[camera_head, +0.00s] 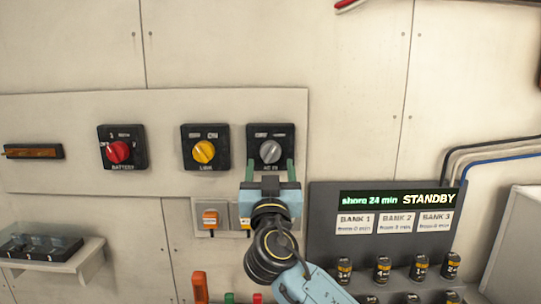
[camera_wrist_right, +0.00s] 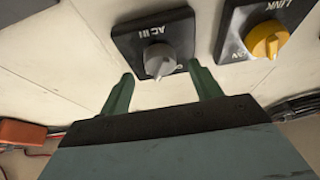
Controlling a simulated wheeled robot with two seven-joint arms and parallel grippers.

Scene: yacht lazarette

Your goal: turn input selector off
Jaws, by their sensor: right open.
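The input selector is a black square plate marked AC IN with a grey knob (camera_head: 270,151), at the right end of the pale panel in the head view. The knob also shows in the right wrist view (camera_wrist_right: 159,60). My right gripper (camera_head: 268,169) is open just below the knob. Its two green fingers point up, one toward each side of the knob, with the tips near its lower edge in the wrist view (camera_wrist_right: 161,74). I see no grip on the knob, and cannot tell whether a finger touches it. My left gripper is out of view.
A yellow LINK knob (camera_head: 204,152) and a red BATTERY knob (camera_head: 118,152) sit left on the same panel (camera_head: 60,110). A grey STANDBY display unit (camera_head: 325,225) stands right of my arm. Small orange-marked switches (camera_head: 210,217) are below the panel.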

